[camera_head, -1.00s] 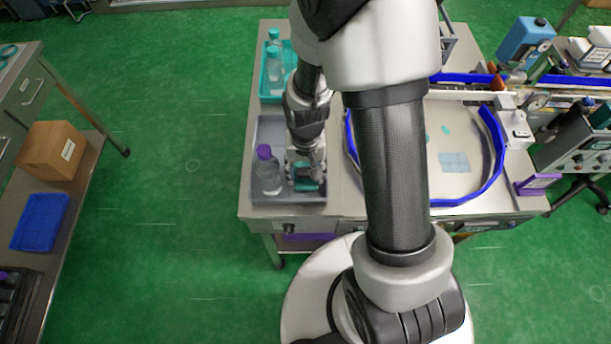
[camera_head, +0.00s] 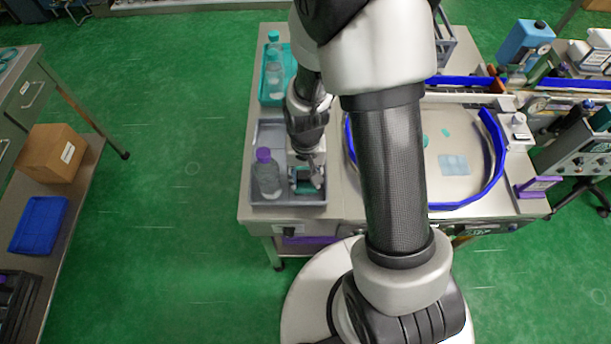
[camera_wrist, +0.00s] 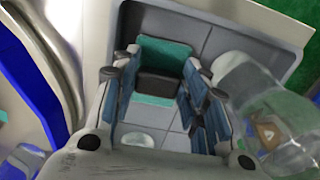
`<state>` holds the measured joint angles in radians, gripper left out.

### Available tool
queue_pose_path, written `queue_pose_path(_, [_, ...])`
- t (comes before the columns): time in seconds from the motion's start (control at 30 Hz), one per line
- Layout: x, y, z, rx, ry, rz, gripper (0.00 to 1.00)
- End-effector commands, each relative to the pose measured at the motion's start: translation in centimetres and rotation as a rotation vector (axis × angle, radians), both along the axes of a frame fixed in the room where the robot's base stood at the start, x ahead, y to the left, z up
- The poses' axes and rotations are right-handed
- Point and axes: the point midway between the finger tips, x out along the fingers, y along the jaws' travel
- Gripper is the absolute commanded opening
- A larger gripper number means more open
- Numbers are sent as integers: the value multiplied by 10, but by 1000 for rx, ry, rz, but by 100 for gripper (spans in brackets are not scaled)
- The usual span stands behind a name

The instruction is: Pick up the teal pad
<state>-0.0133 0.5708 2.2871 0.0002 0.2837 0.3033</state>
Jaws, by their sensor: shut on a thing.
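The teal pad (camera_wrist: 164,54) shows between my fingers in the wrist view, with a dark grey block or band across its near part and a teal strip below that. In the head view only small teal bits show around my gripper (camera_head: 307,183). My gripper (camera_wrist: 160,88) also fills the middle of the wrist view, its fingers closed on the pad from both sides. The pad is in or just over the grey tray (camera_head: 268,136); I cannot tell whether it touches the tray floor. My arm and gripper hide part of it.
A clear bottle with a purple cap (camera_head: 266,175) stands close left of my gripper, in the same tray. A teal tray (camera_head: 270,97) with clear bottles lies behind. A blue curved rail (camera_head: 497,160) borders the round table area at right.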

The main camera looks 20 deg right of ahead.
Motion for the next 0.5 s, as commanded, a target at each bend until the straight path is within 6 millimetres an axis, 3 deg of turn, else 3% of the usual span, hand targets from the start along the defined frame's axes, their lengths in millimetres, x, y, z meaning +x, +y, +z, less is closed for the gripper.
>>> queue_pose_path(0.27, [1,0,12,0,-2,0,17])
queue_pose_path(0.5, [2,0,59,0,-6,0,17])
